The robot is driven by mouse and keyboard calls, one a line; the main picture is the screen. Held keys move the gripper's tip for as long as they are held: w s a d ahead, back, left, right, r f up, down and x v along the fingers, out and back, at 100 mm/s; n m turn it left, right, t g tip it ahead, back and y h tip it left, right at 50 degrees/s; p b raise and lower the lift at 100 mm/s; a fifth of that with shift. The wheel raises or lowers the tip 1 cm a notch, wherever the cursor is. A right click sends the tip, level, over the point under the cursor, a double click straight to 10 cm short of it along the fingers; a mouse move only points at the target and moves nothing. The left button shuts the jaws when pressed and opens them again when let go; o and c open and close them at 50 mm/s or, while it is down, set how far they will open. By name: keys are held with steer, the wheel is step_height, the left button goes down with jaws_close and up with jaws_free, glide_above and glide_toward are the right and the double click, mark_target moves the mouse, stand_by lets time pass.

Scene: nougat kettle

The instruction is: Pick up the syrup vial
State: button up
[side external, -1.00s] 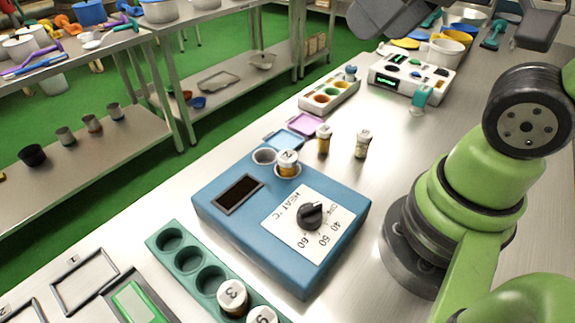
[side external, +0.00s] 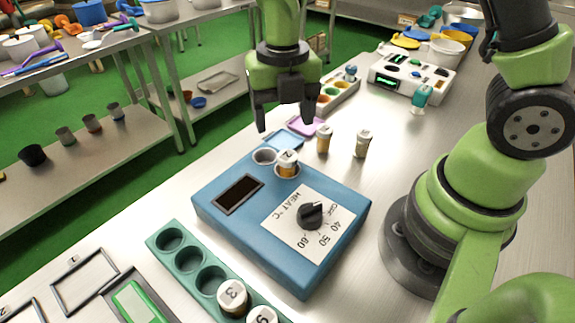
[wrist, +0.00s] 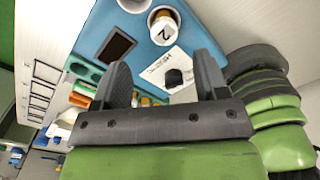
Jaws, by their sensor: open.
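Several vials are in view; I cannot tell for certain which holds syrup. An amber vial with a white cap (side external: 287,163) stands upright in a well of the blue heater (side external: 222,208); its cap reads 2 in the wrist view (wrist: 163,22). Two more capped vials stand on the table behind the heater, an amber one (side external: 324,140) and a paler one (side external: 362,144). My gripper (side external: 284,122) is open and empty, fingers pointing down, above and behind the heater and apart from the vials.
The heater's other well (side external: 264,157) looks empty. A green rack (side external: 190,258) in front holds capped vials, one marked 3 (side external: 232,297).

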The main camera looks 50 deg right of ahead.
mark_target(287, 154)
steer(key=f, duration=0.8)
steer(key=shift+s+d+f, duration=0.1)
steer(key=shift+s+f, duration=0.15)
steer(key=shift+f, duration=0.1)
steer(key=c, duration=1)
steer(key=shift+r, duration=0.1)
